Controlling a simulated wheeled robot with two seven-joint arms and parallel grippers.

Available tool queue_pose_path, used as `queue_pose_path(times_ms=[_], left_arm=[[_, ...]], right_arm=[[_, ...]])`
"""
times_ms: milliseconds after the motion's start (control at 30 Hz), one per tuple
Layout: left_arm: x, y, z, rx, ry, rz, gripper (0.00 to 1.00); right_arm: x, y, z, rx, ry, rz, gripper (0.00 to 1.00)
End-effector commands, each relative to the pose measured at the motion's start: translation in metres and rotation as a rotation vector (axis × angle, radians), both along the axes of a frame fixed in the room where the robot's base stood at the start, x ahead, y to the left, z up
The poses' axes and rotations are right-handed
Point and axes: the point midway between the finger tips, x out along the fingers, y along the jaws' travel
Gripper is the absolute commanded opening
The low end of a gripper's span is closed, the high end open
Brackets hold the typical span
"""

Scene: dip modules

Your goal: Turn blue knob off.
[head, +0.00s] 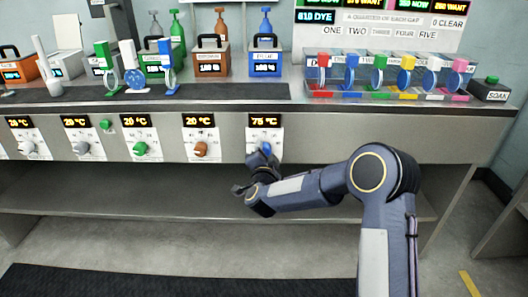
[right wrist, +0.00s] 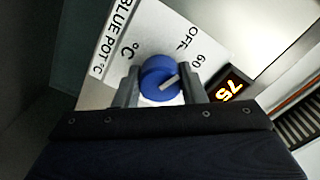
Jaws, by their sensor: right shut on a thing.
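The blue knob (head: 266,148) is on the rightmost control panel (head: 257,134) under the counter edge, below a display (head: 264,121) reading 75 °C. In the right wrist view the blue knob (right wrist: 158,72) sits between the two fingers of my right gripper (right wrist: 161,88), which is shut on it. Its white pointer line faces right, near the 60 mark and away from the OFF label (right wrist: 187,39). The panel (right wrist: 135,35) reads "BLUE POT °C". My right gripper (head: 259,160) partly covers the knob in the head view. My left gripper is not in view.
Other panels to the left have a brown knob (head: 200,149), a green knob (head: 140,149) and white knobs, with displays at 20 °C. A blue pot (head: 265,63) stands on the counter above. A lower shelf (head: 150,203) runs beneath.

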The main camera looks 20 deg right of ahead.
Motion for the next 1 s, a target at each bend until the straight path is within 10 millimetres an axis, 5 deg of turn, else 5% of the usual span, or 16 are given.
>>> queue_pose_path(times_ms=[867,900,1000], left_arm=[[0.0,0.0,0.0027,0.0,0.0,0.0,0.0],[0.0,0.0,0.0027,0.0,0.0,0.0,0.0],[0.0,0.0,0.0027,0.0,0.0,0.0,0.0]], right_arm=[[-0.0007,0.001,-0.0027,-0.16,0.052,0.003,0.14],[-0.0006,0.001,-0.0028,-0.16,0.052,0.003,0.38],[-0.0006,0.0009,-0.0025,-0.159,0.051,0.003,0.51]])
